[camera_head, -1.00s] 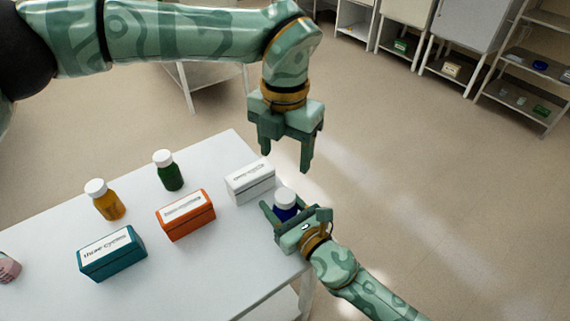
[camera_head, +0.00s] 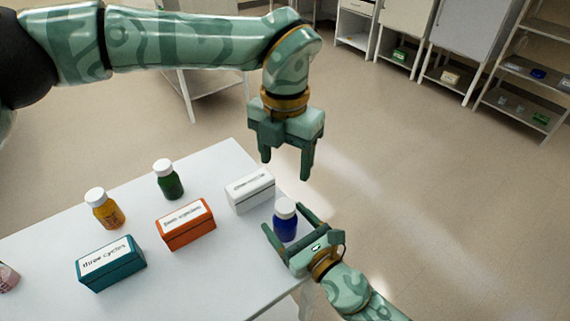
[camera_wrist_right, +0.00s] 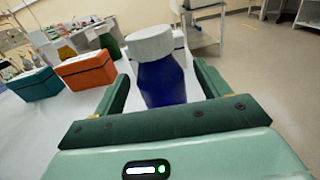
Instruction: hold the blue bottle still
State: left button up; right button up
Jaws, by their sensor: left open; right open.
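The blue bottle (camera_head: 285,222) with a white cap stands upright on the white table, close to its right edge. It also shows in the right wrist view (camera_wrist_right: 161,75), between the two fingers. My right gripper (camera_head: 289,224) is open, with one finger on each side of the bottle. In the right wrist view a gap shows on both sides of the bottle, so the fingers look apart from it. My left gripper (camera_head: 286,172) is open and empty, pointing down above and behind the bottle.
The table (camera_head: 210,285) also holds a white box (camera_head: 250,191), an orange box (camera_head: 187,225), a teal box (camera_head: 111,264), a green bottle (camera_head: 168,180) and an amber bottle (camera_head: 105,209). Open floor lies to the right. Shelves (camera_head: 525,90) stand at the far right.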

pick_arm(q)
notch_tip(320, 180, down, 3)
jog(key=shift+w+f+b, duration=0.1)
jog(key=shift+w+b, duration=0.05)
jog(key=shift+b, duration=1.05)
jog(key=shift+f, duration=0.1)
pick_arm(e)
jog(key=v, duration=1.3)
jog(key=shift+d, duration=0.1)
